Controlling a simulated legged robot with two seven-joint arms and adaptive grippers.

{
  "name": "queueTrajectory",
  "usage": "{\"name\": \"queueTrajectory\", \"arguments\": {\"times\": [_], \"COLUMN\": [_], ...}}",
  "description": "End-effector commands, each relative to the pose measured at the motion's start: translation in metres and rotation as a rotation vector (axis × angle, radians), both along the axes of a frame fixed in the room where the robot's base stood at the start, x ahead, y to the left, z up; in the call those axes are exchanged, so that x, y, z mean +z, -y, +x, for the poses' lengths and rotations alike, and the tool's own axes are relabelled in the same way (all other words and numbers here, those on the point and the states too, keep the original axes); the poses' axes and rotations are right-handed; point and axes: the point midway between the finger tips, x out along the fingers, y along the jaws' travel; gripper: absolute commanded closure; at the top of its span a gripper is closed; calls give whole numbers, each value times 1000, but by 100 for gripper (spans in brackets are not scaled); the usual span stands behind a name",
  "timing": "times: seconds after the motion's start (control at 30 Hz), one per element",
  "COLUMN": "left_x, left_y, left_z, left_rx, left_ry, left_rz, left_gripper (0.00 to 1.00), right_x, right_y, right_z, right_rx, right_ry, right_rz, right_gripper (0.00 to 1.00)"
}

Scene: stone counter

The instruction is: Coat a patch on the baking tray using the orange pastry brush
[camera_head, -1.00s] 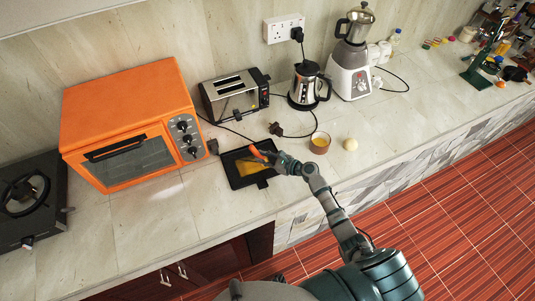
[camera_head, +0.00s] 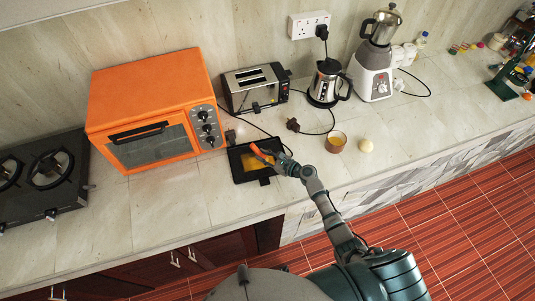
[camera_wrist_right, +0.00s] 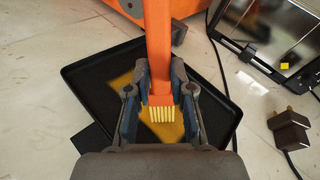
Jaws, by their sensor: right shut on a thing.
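The brush also shows in the head view (camera_head: 262,154). My left gripper is not in view.
The orange oven (camera_head: 150,95), toaster (camera_head: 255,88), kettle (camera_head: 327,82) and blender (camera_head: 375,65) stand along the back. A glass of amber liquid (camera_head: 336,141) and a pale round thing (camera_head: 366,146) sit right of the tray. A black plug (camera_wrist_right: 290,128) and cable lie nearby. A stove (camera_head: 45,175) is at left.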

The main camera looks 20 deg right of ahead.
Motion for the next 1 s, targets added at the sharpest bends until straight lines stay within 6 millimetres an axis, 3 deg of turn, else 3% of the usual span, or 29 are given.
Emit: {"name": "queueTrajectory", "arguments": {"times": [0.23, 0.57, 1.0], "left_x": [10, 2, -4], "left_y": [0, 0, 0], "left_z": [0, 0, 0], "left_rx": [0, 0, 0], "left_ry": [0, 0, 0], "left_rz": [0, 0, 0], "left_gripper": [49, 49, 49], "right_x": [2, -1, -1], "right_y": [-23, -25, 7], "right_z": [-1, 12, 14], "right_rx": [1, 0, -1], "right_ry": [0, 1, 0], "right_rz": [1, 1, 0], "right_gripper": [100, 100, 100]}}
